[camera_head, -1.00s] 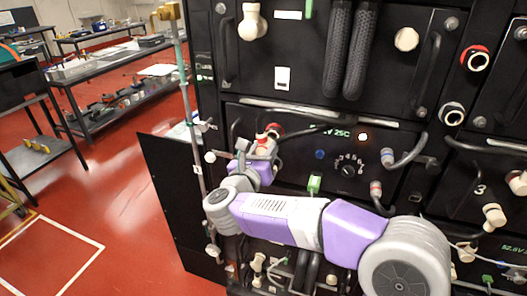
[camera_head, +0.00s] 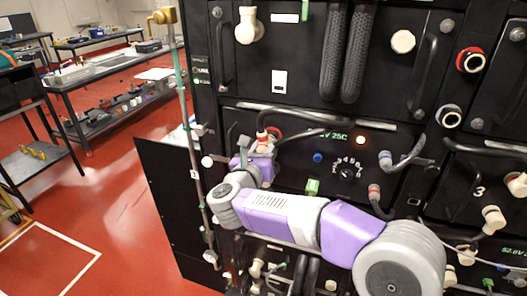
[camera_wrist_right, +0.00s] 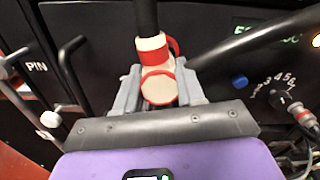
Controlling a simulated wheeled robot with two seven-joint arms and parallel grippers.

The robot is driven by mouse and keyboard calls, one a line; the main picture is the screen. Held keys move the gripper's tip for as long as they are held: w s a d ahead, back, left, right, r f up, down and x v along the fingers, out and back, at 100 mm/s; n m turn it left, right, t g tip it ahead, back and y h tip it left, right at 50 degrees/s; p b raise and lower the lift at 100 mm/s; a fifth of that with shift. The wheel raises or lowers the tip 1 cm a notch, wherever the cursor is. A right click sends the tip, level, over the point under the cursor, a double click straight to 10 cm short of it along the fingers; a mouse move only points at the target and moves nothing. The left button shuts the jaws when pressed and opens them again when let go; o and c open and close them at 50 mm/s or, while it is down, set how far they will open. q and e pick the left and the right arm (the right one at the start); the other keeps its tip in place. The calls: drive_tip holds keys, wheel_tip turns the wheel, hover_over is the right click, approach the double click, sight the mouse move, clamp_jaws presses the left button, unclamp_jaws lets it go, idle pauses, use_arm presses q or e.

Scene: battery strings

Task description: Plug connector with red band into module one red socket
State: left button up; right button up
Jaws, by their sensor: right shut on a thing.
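My right gripper (camera_head: 258,148) is at the left part of the black rack's middle row in the head view. In the right wrist view the gripper (camera_wrist_right: 160,92) has its grey fingers closed on either side of a cream connector with a red band (camera_wrist_right: 157,78). The connector (camera_head: 264,138) also shows small in the head view. A red arc (camera_wrist_right: 174,47) shows just behind the connector; I cannot tell whether it is part of a socket. I cannot tell whether the connector touches the panel. A red-ringed round fitting (camera_head: 471,60) is at the upper right. My left gripper is not in view.
Black cables run close to the gripper. Tables stand far left, with open red floor between.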

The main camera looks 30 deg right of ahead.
drive_tip(key=shift+w+d, duration=0.25)
drive_tip(key=shift+d, duration=0.15)
drive_tip(key=o, duration=1.2)
drive_tip(key=shift+w, duration=0.1)
drive_tip(key=shift+o, duration=0.2)
drive_tip(key=shift+v, duration=3.8)
drive_tip(key=shift+c, duration=0.3)
